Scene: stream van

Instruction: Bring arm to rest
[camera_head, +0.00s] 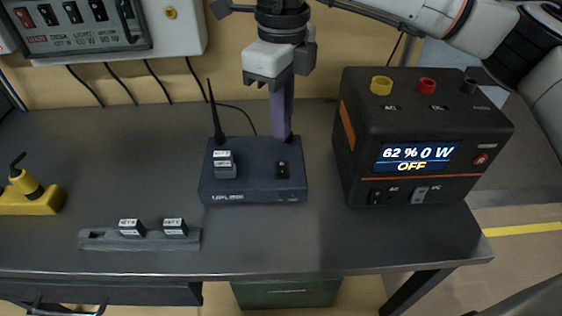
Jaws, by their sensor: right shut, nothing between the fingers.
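My right arm comes in from the upper right. Its right gripper (270,82) points down above the back of a dark blue router-like box (250,190). The gripper is shut and empty. A flat purple upright piece (281,112) rises from the back of the box, its top just under or behind the gripper; I cannot tell whether they touch. A thin black antenna (214,112) stands at the box's back left. My left gripper is not in view.
A black power station (425,130) reading "62 % 0 W OFF" stands right of the box. A grey strip (95,238) with two labelled blocks lies at front left. A yellow tool (40,200) is at far left. A switch panel (175,40) hangs behind.

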